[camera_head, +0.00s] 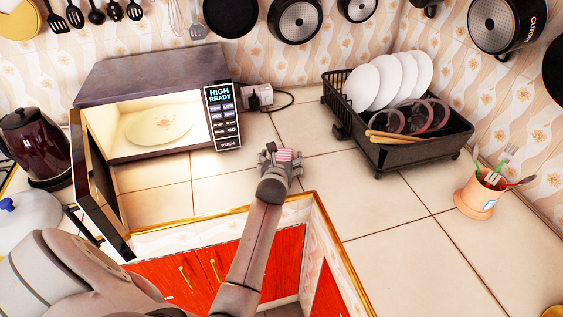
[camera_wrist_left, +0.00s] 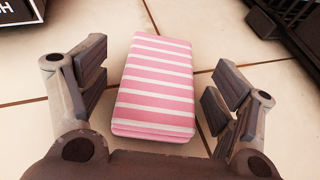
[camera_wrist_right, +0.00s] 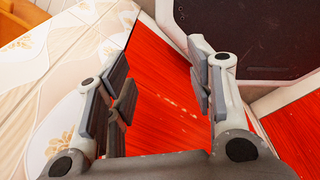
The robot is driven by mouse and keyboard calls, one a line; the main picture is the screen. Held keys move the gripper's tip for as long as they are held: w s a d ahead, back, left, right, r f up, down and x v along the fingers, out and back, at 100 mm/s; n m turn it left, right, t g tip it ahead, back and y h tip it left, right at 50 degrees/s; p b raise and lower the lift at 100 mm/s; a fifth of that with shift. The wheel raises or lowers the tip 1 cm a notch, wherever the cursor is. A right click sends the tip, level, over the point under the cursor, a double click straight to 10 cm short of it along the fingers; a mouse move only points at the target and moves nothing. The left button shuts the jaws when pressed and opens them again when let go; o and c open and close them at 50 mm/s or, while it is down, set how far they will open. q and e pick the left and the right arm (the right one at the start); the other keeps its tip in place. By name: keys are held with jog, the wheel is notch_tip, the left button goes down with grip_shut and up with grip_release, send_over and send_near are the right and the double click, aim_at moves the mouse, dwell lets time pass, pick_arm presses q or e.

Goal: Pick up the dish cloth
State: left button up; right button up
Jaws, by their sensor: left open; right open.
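The dish cloth (camera_wrist_left: 156,88) is a folded pink cloth with white stripes, lying on the tiled counter. It also shows in the head view (camera_head: 285,155), partly covered by my left gripper (camera_head: 279,163). In the left wrist view, my left gripper (camera_wrist_left: 160,90) is open, with one finger on each side of the cloth and a gap visible at both sides. My right gripper (camera_wrist_right: 158,95) is open and empty in the right wrist view, with red cabinet fronts behind it. It is not visible in the head view.
An open, lit microwave (camera_head: 150,75) holding a plate (camera_head: 158,124) stands left of the cloth. A black dish rack (camera_head: 405,152) with several plates is to the right. A utensil cup (camera_head: 479,197) stands farther right. Pans hang above. The counter's front edge is near the cloth.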

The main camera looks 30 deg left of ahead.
aim_at(280, 151)
pick_arm(q)
jog(key=c, duration=1.1)
jog(key=shift+r, duration=0.15)
jog(key=shift+r, duration=0.2)
jog(key=r, duration=0.3)
jog(key=shift+s+r, duration=0.15)
jog(key=shift+s, duration=0.2)
jog(key=s+d+r, duration=0.3)
jog(key=s+r, duration=0.6)
jog(key=s, duration=0.4)
jog(key=shift+d, duration=0.2)
